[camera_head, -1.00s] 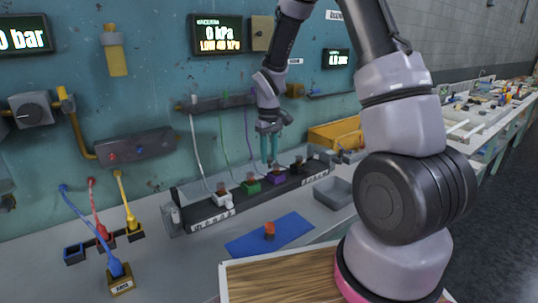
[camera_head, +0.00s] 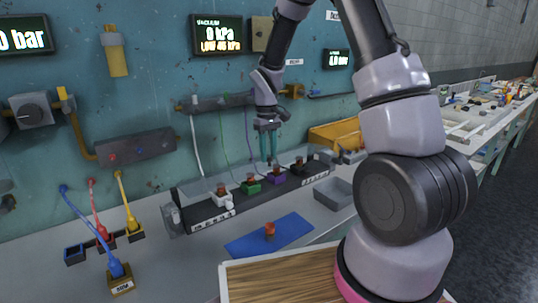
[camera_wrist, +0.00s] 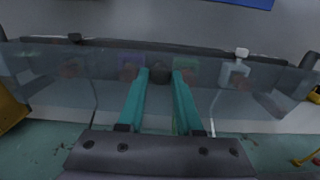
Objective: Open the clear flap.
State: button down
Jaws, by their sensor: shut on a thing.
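The clear flap (camera_wrist: 215,107) is a see-through panel that spans the wrist view, in front of the rack (camera_head: 208,215) with its coloured blocks. A dark round knob (camera_wrist: 160,74) sits at the middle of the flap's upper edge in the wrist view. My gripper (camera_wrist: 161,74) has its teal fingers on both sides of this knob and is shut on it. In the head view my gripper (camera_head: 268,162) is above the rack, behind the purple block. The fingertips are hard to see there.
White, green (camera_head: 250,188), purple (camera_head: 277,178) and black blocks stand along the rack. A grey tray (camera_head: 334,192) is right of it. A blue mat (camera_head: 285,232) with a small orange-brown part (camera_head: 270,230) lies in front. The teal wall (camera_head: 160,85) is close behind.

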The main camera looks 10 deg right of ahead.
jog(key=shift+w+a+r+g, duration=0.2)
jog(key=shift+w+r+g, duration=0.2)
jog(key=shift+w+r, duration=0.05)
jog(key=w+a+r+g, duration=0.1)
jog(key=w+a+r, duration=0.1)
jog(key=w, duration=0.3)
jog(key=shift+r+h, duration=0.4)
jog(key=shift+r, duration=0.4)
jog(key=c, duration=1.6)
grip_release()
jog(key=shift+w+a, duration=0.15)
jog(key=shift+w, duration=0.2)
jog(key=c, duration=0.6)
grip_release()
jog(key=shift+s, duration=0.1)
jog(key=v, duration=1)
jog(key=shift+r, duration=0.4)
